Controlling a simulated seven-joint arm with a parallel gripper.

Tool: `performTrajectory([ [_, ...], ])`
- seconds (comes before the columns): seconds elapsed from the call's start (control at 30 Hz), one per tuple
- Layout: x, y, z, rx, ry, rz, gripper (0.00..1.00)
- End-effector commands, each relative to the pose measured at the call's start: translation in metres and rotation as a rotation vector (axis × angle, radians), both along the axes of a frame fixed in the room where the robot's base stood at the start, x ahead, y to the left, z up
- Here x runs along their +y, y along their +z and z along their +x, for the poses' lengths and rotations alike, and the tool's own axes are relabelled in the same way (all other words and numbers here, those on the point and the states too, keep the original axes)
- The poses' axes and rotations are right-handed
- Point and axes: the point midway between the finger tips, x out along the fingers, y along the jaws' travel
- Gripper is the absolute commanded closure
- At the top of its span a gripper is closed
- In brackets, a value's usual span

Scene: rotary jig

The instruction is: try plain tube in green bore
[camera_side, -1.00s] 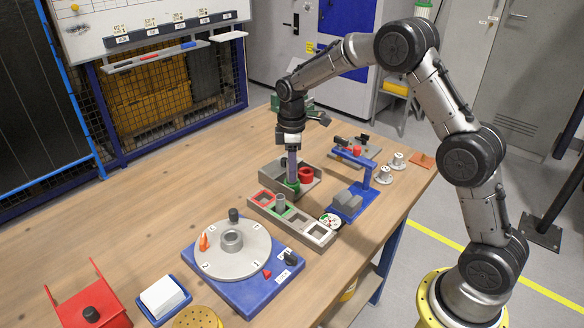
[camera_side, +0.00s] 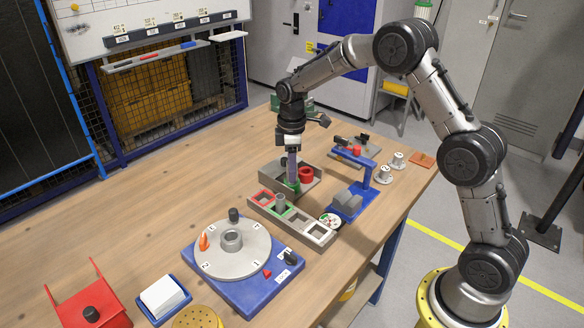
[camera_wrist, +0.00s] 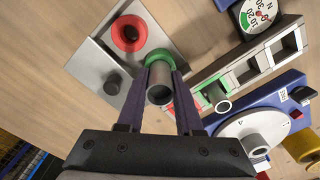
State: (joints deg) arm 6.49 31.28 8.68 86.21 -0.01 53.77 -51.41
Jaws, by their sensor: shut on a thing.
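My gripper (camera_side: 292,172) has its purple fingers shut on a grey plain tube (camera_wrist: 160,75), which stands between the fingertips (camera_wrist: 158,88) in the wrist view. The tube's far end meets the green bore's ring (camera_wrist: 152,55) on the grey block (camera_wrist: 97,85). The green ring (camera_side: 293,187) also shows right under the fingers in the side view. How deep the tube sits in the bore is hidden. In the side view the fingers hide most of the tube.
A red ring (camera_side: 306,174) sits beside the green one. A tray (camera_side: 318,233) with coloured compartments lies in front, with another grey tube (camera_side: 280,202) upright in its green compartment. A blue rotary jig (camera_side: 243,287) stands nearer. A blue stand (camera_side: 352,203) is at right.

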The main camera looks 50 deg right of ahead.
Motion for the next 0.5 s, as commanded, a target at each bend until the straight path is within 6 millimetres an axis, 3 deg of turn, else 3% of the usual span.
performTrajectory([
  [0.5, 0.0, 0.0062, -0.0001, 0.001, 0.0, 0.001, 1.0],
])
